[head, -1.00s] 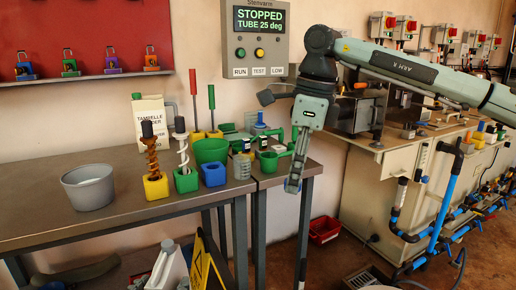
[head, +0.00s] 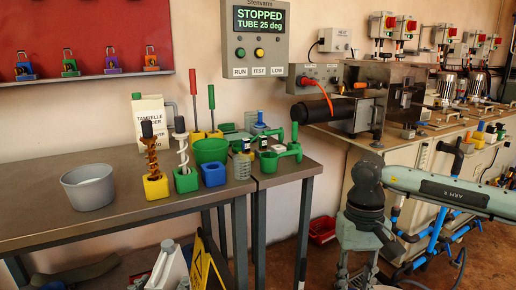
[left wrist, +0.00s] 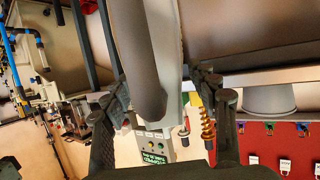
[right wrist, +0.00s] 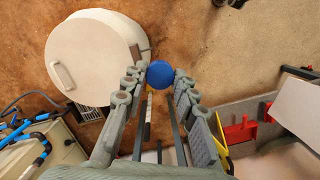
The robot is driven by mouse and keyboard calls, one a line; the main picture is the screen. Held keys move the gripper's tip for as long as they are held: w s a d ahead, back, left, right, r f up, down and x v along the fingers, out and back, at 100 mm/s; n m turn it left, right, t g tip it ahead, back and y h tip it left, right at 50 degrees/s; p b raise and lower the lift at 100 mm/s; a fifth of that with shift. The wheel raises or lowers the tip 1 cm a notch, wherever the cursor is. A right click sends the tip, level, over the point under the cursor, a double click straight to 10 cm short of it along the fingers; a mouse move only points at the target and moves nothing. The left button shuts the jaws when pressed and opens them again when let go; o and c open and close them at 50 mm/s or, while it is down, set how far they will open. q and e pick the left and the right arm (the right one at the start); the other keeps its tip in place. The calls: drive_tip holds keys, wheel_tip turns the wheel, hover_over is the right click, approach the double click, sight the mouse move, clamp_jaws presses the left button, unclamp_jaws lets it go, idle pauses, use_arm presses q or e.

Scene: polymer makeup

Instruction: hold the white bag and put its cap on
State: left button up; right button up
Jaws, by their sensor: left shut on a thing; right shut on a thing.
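The white bag (head: 151,118) with dark print stands upright at the back of the table, partly behind the brown screw. In the right wrist view, my right gripper (right wrist: 160,80) is shut on a round blue cap (right wrist: 160,74) above the floor, away from the bag. In the left wrist view, my left gripper (left wrist: 165,108) is shut on a large pale-grey object (left wrist: 150,50); I cannot tell what it is. I cannot make out this gripper in the head view.
The table (head: 55,212) holds a grey pot (head: 89,188), screws in coloured blocks and a green cup (head: 210,152). A white jug (head: 168,272) and a yellow sign (head: 202,264) are below its front edge.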

idle(0.4)
use_arm(q)
drive_tip(key=s+d+r+m+g+h, duration=0.1)
drive_tip(key=s+d+m+g+h, duration=0.1)
drive_tip(key=d+m+h, duration=0.6)
drive_tip(key=d+g, duration=0.1)
drive_tip(key=d, duration=0.4)
drive_tip(key=shift+d+h, duration=0.3)
drive_tip(key=shift+h, duration=0.1)
use_arm(e)
drive_tip(key=w+a+r+m+t+y, duration=0.1)
drive_tip(key=w+a+r+m, duration=0.1)
drive_tip(key=a+r+m, duration=1.3)
drive_tip(key=a+m, duration=0.2)
drive_tip(key=a, duration=0.1)
drive_tip(key=shift+w+a+r+t+y, duration=0.35)
drive_tip(key=shift+w+r+t+y, duration=0.05)
drive_tip(key=shift+f, duration=2.05)
